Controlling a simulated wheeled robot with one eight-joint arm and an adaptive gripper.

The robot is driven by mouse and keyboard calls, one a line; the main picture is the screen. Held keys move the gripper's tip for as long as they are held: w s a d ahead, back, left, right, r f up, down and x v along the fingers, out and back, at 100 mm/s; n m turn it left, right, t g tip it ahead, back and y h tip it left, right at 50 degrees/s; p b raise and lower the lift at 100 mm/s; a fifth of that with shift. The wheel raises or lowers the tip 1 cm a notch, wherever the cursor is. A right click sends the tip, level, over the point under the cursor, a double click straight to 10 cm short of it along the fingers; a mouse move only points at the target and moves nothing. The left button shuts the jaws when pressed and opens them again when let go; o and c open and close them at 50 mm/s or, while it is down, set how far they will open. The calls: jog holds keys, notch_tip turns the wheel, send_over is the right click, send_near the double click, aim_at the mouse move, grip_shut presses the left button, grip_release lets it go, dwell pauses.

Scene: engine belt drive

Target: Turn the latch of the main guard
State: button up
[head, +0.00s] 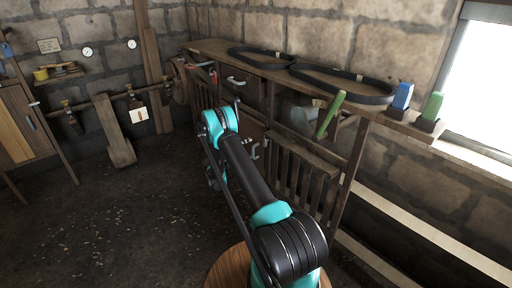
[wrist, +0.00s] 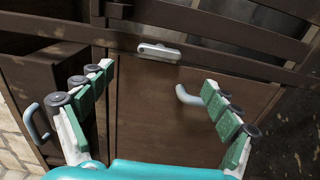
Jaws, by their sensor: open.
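In the wrist view my gripper (wrist: 158,77) is open and empty, its two green-padded fingers spread in front of a brown wooden panel (wrist: 145,115), which looks like the main guard. A short pale metal bar (wrist: 158,52), apparently the latch, lies almost level across the panel's top edge, beyond and between the fingertips. No finger is seen touching it. A grey curved handle (wrist: 186,96) sticks out of the panel beside the right finger. In the head view the panel (head: 250,131) is partly hidden behind my arm, and my gripper cannot be made out clearly.
A second grey handle (wrist: 38,122) is at the left in the wrist view. Wooden rails (wrist: 215,25) cross above the panel. In the head view, black belts (head: 340,83) lie on the bench top, and a green lever (head: 330,115) stands in front.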

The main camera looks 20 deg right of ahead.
jog(key=shift+v, duration=1.2)
